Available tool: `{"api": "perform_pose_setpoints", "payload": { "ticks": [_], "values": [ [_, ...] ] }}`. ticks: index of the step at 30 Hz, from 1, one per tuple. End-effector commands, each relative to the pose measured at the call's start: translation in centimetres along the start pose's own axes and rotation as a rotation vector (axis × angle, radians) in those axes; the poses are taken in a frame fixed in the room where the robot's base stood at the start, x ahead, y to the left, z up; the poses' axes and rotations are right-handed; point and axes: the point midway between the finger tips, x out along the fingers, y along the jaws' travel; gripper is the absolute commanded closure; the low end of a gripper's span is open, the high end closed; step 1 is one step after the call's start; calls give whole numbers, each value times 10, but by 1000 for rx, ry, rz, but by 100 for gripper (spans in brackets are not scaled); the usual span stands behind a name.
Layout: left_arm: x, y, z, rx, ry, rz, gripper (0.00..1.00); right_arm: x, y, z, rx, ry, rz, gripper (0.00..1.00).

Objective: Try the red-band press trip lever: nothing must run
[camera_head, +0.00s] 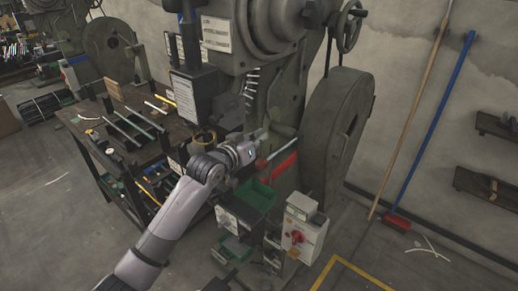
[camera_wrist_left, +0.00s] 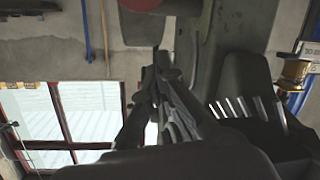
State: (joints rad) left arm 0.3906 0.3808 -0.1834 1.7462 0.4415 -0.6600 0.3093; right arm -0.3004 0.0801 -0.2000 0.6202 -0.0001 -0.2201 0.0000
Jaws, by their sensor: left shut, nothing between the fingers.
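The large grey-green press (camera_head: 285,95) stands in the middle of the head view, with a red band (camera_head: 282,164) low on its body. A small red end (camera_head: 261,163) shows beside the band, close to my gripper; I cannot tell for certain that it is the trip lever's knob. My left gripper (camera_head: 262,136) is in front of the press, shut and empty. In the left wrist view the closed fingers (camera_wrist_left: 162,62) point up toward a red round part (camera_wrist_left: 148,4) at the top edge. Contact is not clear. My right gripper is not in view.
A white control box (camera_head: 303,232) with a red knob stands below the press, beside a green bin (camera_head: 256,195). A dark workbench (camera_head: 125,135) with tools is at left. A broom (camera_head: 397,222) leans on the wall. Floor at the lower left is clear.

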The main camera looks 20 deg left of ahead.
Motion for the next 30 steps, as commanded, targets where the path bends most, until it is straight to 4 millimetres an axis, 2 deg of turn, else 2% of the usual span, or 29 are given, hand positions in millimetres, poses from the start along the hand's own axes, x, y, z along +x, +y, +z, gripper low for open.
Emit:
{"api": "perform_pose_setpoints", "payload": {
  "ticks": [1,6,20,23,30],
  "values": [
    [-5,0,13,-3,-12,-1,100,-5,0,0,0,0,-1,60],
    [-12,0,30,-3,-9,-1,100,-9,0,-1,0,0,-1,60],
    [-14,-1,36,-2,-6,-1,100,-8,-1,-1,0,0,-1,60],
    [-13,-3,43,-4,6,3,100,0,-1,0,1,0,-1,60],
    [-12,-11,72,-16,105,34,100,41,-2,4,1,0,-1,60]
  ]
}}
